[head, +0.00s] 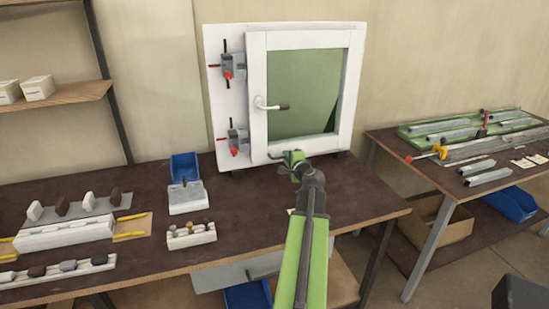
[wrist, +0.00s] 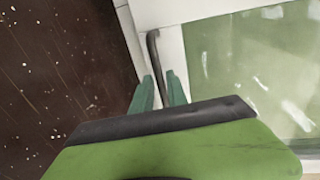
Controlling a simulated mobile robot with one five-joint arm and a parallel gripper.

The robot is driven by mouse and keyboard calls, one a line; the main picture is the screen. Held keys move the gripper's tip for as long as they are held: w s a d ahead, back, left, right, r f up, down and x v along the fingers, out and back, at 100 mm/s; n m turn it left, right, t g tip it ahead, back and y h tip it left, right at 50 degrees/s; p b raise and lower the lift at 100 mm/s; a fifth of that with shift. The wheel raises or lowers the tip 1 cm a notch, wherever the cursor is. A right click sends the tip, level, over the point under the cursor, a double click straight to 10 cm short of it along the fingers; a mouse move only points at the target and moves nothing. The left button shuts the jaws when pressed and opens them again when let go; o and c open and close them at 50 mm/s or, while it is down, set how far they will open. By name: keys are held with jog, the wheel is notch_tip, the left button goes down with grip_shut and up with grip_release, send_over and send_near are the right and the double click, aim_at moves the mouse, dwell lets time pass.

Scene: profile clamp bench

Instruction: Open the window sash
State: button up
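The window sash (head: 256,75) is a white frame around a greenish pane (head: 305,90), standing upright at the back of the bench. It looks shut or nearly so. Its handle (head: 282,107) has a dark grip that points right, level, from the sash's left side. My gripper (head: 293,157) is in front of the sash's lower left part, below the handle in the head view. In the wrist view my gripper (wrist: 160,84) has its two green fingers apart. A dark bar (wrist: 154,55), likely the handle, shows ahead of and between them. I cannot tell if they touch it.
Two red-and-grey clamps (head: 233,67) (head: 238,140) are on the white board left of the sash. A blue bin (head: 185,166) and grey block (head: 186,198) stand on the dark bench (head: 255,215). A second table (head: 455,180) with metal profiles is at right.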

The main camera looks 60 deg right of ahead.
jog(key=shift+w+d, duration=0.25)
jog(key=shift+d, duration=0.15)
jog(key=shift+w+a, duration=0.1)
jog(key=shift+a, duration=0.05)
grip_shut()
jog(key=shift+w+a, duration=0.15)
jog(key=shift+w, duration=0.05)
dwell(0.8)
